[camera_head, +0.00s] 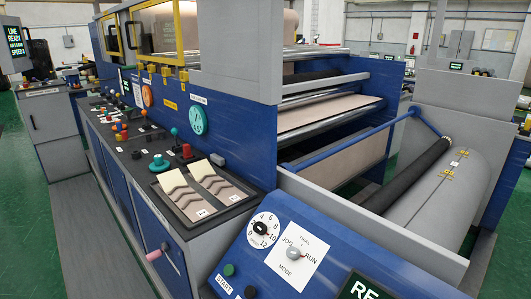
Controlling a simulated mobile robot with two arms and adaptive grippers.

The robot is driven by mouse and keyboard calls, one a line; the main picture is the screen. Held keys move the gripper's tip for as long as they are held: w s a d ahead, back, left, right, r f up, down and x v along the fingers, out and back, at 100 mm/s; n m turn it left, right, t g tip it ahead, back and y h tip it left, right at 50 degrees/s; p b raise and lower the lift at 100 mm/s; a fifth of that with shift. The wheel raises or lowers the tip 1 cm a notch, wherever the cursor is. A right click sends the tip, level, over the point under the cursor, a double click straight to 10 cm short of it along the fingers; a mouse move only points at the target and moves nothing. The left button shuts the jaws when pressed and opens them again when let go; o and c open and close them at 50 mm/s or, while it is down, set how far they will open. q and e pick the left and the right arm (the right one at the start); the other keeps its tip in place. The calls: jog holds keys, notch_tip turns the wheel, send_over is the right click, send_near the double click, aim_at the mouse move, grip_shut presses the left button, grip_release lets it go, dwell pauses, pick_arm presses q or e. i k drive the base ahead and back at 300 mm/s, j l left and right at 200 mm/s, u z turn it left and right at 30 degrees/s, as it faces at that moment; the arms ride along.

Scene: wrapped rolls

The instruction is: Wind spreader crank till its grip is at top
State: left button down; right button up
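A crank with a pink grip (153,255) sticks out from the blue front side of the machine, below the control desk. Its grip lies to the left of and slightly below a small dark part (165,246) at the panel. It is small here, and I cannot read a label that names it as the spreader crank. A teal handwheel (196,118) and an orange wheel (147,95) are on the blue upright panel behind the desk. Neither of my grippers is in view.
The desk carries several knobs and levers, including a red knob (186,151), and a tray (240,196) of patterned samples. A sloped panel (325,262) with a dial and mode switch is at the front right.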

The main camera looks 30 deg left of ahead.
aim_at(157, 253)
jog(key=j+z, duration=0.1)
jog(key=j, duration=0.3)
jog(key=k+j+z, duration=0.1)
jog(key=j, duration=0.25)
jog(key=k+j+z, duration=0.1)
jog(key=j, duration=0.25)
jog(key=k+j+z, duration=0.1)
jog(key=j, duration=0.3)
jog(key=j+z, duration=0.15)
jog(key=j, duration=0.3)
jog(key=j+z, duration=0.2)
jog(key=j, duration=0.3)
jog(key=j+z, duration=0.15)
jog(key=j, duration=0.3)
jog(key=k+j+z, duration=0.2)
jog(key=j, duration=0.25)
jog(key=j+z, duration=0.15)
jog(key=j, duration=0.3)
jog(key=k+j+z, duration=0.2)
jog(key=j, duration=0.25)
